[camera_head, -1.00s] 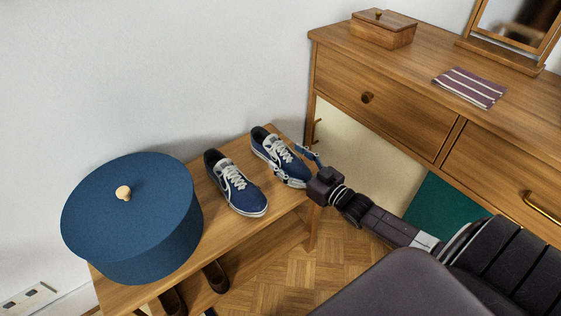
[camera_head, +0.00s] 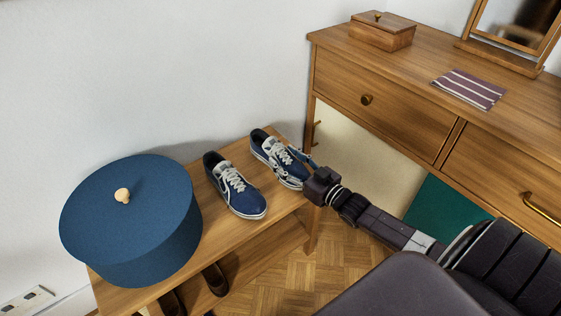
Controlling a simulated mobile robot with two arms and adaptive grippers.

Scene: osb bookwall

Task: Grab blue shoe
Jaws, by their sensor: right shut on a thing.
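Two blue shoes with white laces and soles stand on a wooden bench (camera_head: 270,203). The left blue shoe (camera_head: 240,194) stands free near the bench's middle. The right blue shoe (camera_head: 267,148) is near the bench's right end. My right gripper (camera_head: 293,164) reaches in from the right and is shut on the right shoe's front part, one finger on the near side and one on the far side. The shoe still appears to rest on the bench. My left gripper is not in view.
A round blue box (camera_head: 150,240) with a knob covers the bench's left end. Dark brown shoes (camera_head: 216,279) sit on the shelf below. A wooden dresser (camera_head: 400,115) stands close on the right, bearing a wooden box (camera_head: 383,35), striped cloth (camera_head: 470,89) and mirror (camera_head: 510,28).

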